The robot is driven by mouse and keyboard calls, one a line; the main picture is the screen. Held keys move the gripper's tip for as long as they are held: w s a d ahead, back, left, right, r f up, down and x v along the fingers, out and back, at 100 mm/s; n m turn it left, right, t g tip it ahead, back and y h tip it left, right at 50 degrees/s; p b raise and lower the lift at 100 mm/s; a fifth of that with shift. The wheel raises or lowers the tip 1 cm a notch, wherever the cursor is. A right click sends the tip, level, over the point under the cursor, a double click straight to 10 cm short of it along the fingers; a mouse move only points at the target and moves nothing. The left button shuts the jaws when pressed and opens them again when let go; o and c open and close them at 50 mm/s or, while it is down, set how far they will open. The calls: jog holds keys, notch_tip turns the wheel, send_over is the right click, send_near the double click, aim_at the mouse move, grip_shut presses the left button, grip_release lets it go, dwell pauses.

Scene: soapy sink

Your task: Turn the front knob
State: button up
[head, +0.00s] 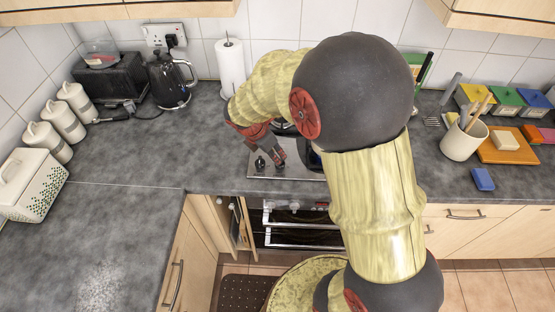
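A steel hob (300,172) is set in the grey worktop in the head view, mostly hidden behind my arm. Two small dark shapes, which look like a front knob (260,163) and a second knob (280,158), show at its front left. My gripper (270,154) points down at this corner, right by these shapes. I cannot tell whether it touches either one. Its fingers are small and dark, so I cannot tell whether they are open or shut. The rest of the hob is hidden by my arm.
An oven (295,215) with a front handle sits below the hob. A kettle (169,80), a toaster (110,78) and a paper roll (231,66) stand behind left. A utensil pot (462,140) and an orange board (505,150) are at right.

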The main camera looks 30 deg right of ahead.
jog(key=shift+b+x, duration=0.45)
jog(key=shift+x, duration=1.8)
grip_shut()
